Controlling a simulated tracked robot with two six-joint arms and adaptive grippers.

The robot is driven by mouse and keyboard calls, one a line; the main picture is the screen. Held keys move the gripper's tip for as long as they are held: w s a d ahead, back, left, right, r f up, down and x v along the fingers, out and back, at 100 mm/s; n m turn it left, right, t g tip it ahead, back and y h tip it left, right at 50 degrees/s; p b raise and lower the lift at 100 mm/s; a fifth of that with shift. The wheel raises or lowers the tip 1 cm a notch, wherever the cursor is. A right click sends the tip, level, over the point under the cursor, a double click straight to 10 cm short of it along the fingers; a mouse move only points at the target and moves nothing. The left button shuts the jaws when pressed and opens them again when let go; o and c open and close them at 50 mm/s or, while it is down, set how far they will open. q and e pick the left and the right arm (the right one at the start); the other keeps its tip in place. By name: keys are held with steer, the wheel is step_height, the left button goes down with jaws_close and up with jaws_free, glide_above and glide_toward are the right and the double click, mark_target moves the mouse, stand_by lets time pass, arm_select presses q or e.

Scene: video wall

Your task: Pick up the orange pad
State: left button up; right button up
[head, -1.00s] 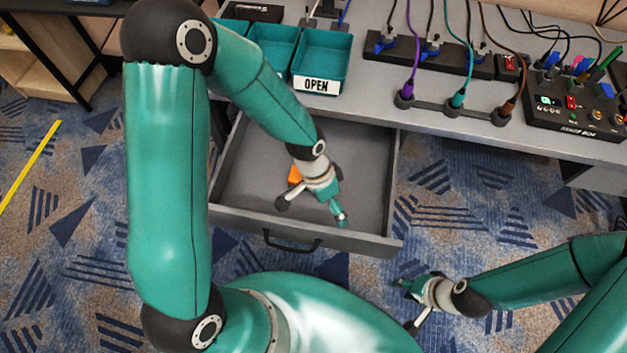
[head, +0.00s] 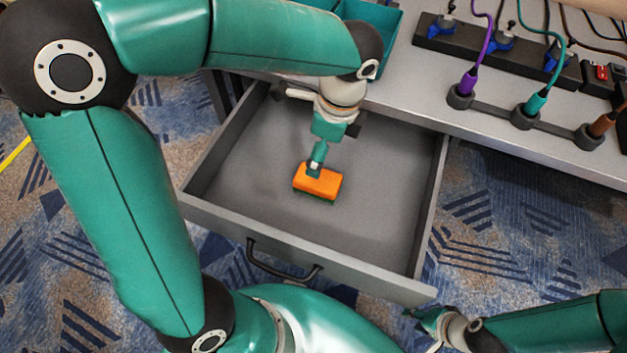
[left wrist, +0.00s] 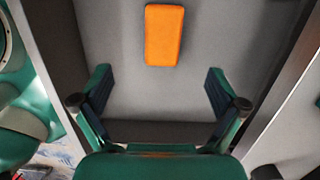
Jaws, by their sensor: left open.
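The orange pad (head: 318,184) is a small block with a dark green underside, lying on the floor of the open grey drawer (head: 385,215). In the left wrist view the pad (left wrist: 164,35) lies beyond the fingertips, near the midline between them. My left gripper (left wrist: 158,74) is open and empty, with fingers spread wider than the pad. In the head view my left gripper (head: 318,152) hangs over the drawer, a finger overlapping the pad's far edge; contact cannot be told. My right gripper (head: 421,331) is open and empty at the bottom right, outside the drawer, partly cut off.
The drawer's front wall with its black handle (head: 283,267) and its side walls surround the pad. Behind is a grey desk (head: 420,95) with a teal bin (head: 372,22), a power strip (head: 500,50) and plugged cables. The drawer floor around the pad is bare.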

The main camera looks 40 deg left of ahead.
mark_target(317, 181)
arm_select(q)
steer(key=f, duration=0.2)
steer(key=f+b, duration=0.1)
steer(key=f, duration=0.2)
steer(key=f+b, duration=0.1)
steer(key=f, duration=0.2)
steer(key=shift+w+a, duration=0.1)
steer(key=shift+a, duration=0.2)
steer(key=f, duration=0.1)
steer(key=f+b, duration=0.1)
steer(key=f, duration=0.1)
steer(key=f+b, duration=0.1)
steer(key=f, duration=0.1)
steer(key=shift+a, duration=0.35)
steer(key=c, duration=1.2)
arm_select(e)
step_height(317, 181, down, 5)
steer(key=shift+w+r, duration=0.1)
steer(key=shift+r, duration=0.05)
